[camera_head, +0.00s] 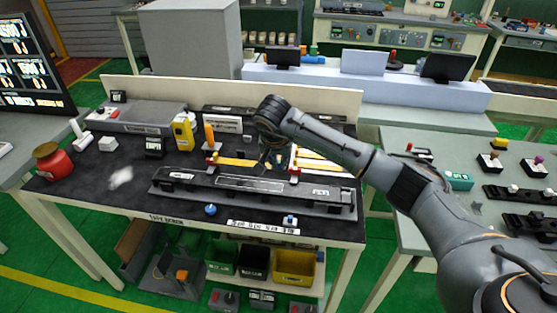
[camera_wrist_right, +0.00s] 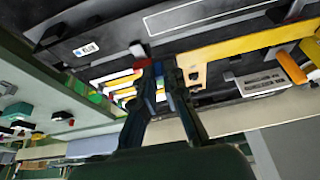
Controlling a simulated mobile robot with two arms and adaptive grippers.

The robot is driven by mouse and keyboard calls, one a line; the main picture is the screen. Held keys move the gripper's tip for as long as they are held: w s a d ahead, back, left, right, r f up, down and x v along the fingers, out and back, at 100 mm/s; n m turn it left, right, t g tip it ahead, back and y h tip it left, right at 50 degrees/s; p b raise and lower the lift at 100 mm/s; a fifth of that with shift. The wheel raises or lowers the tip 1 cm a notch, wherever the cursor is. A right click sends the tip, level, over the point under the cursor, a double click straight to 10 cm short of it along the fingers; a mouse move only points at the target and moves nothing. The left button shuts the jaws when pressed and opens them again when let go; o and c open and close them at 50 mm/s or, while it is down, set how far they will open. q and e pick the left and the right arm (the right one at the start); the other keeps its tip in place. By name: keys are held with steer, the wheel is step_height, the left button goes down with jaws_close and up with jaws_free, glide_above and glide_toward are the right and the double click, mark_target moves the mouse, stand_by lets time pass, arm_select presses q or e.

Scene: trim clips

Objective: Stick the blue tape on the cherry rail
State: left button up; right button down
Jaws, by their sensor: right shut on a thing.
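My right gripper (camera_head: 272,162) is over the middle of the dark work table, just behind the long dark-grey rail fixture (camera_head: 258,193). In the right wrist view its fingers (camera_wrist_right: 166,72) are closed together, with a narrow bluish piece, seemingly the blue tape (camera_wrist_right: 159,80), between them; its shape is mostly hidden. A red clip (camera_wrist_right: 142,64) lies close beside the fingertips. A yellow strip (camera_head: 236,162) with a red clip (camera_head: 212,158) at its left lies behind the fixture. No part reads clearly as cherry coloured, so I cannot tell which rail that is. My left gripper is not in view.
Pale and yellow strips (camera_head: 318,162) lie right of the gripper. A yellow device (camera_head: 183,132), an orange-handled tool (camera_head: 209,136) and a red jar (camera_head: 52,161) stand on the left. Bins (camera_head: 293,264) sit below. Another table (camera_head: 410,200) stands to the right.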

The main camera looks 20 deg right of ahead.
steer(key=shift+w, duration=0.1)
steer(key=shift+a+f+b, duration=0.15)
steer(key=shift+f+b, duration=0.75)
steer(key=shift+b, duration=0.05)
steer(key=shift+f, duration=0.35)
step_height(320, 180, down, 2)
steer(key=shift+b, duration=1.05)
arm_select(q)
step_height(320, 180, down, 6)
steer(key=b, duration=0.2)
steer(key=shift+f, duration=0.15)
arm_select(e)
steer(key=shift+f, duration=1.45)
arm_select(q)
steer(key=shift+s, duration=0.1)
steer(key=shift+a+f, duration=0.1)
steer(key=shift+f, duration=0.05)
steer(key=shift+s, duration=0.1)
